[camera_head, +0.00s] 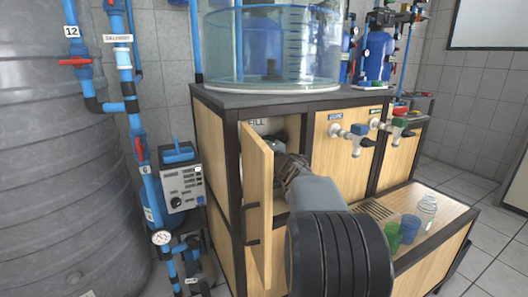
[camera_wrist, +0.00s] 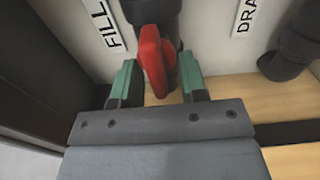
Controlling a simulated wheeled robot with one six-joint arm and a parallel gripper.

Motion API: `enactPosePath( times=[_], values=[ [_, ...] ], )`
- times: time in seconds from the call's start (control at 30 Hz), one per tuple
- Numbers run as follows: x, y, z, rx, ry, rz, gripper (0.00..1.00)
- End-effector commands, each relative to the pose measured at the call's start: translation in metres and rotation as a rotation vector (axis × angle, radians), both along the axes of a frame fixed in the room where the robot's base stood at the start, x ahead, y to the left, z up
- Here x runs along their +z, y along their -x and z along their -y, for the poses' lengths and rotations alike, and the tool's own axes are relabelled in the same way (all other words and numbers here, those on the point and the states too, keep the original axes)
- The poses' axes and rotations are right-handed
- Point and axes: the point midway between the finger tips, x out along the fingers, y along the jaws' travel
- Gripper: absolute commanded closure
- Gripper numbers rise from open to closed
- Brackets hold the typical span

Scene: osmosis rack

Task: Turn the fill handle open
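The red fill handle (camera_wrist: 153,58) shows in the wrist view on a dark vertical pipe, next to a label reading FILL (camera_wrist: 107,22). My gripper (camera_wrist: 157,64) has its two green fingers apart, one on each side of the handle. A small gap shows between the handle and each finger, so it is not clamped. In the head view my gripper (camera_head: 291,172) reaches into the open cabinet compartment under the FILL label (camera_head: 256,123). The handle is hidden there behind my arm and the open door.
The wooden cabinet door (camera_head: 258,205) stands open just left of my arm. A second dark pipe (camera_wrist: 288,55) beside a partly cut-off label (camera_wrist: 246,14) is at the right in the wrist view. Cups (camera_head: 408,229) and a bottle (camera_head: 427,211) stand on the lower right shelf.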

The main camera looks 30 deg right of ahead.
Motion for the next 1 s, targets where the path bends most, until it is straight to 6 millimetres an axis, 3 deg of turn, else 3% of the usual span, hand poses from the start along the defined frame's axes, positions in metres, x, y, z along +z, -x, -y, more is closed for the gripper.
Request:
enactPosePath(
  times=[0.2, 0.33, 0.8, 1.0],
  values=[
    [0.001, 0.002, 0.0, -0.001, -0.001, 0.001, 0.61],
    [0.002, 0.014, -0.001, -0.002, -0.001, 0.001, 0.61],
    [0.003, 0.103, -0.013, -0.004, 0.0, 0.001, 0.61],
    [0.001, 0.127, -0.017, -0.002, 0.0, 0.0, 0.61]
  ],
)
